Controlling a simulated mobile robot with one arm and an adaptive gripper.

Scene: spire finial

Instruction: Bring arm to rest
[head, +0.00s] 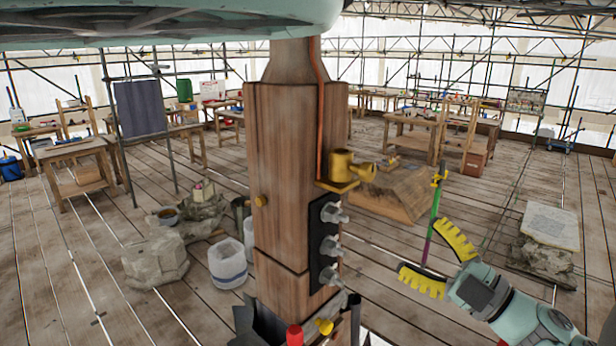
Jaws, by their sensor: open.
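My gripper (421,246) is at the lower right, with its two yellow ridged fingers spread apart and pointing up and left. It is open, to the right of the wooden post (290,150) and apart from it. A thin green and purple rod (434,212) with a yellow top shows in line with the gap between the fingers. I cannot tell whether it stands between them or behind them. My forearm runs off the lower right edge.
The post carries a brass fitting (345,168) and a black plate (326,240) with several bolts. A red-handled tool (295,335) is at its foot. White buckets (227,263) and stone blocks (155,258) stand left. A stone slab (550,226) lies right. Workbenches (410,135) stand farther back.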

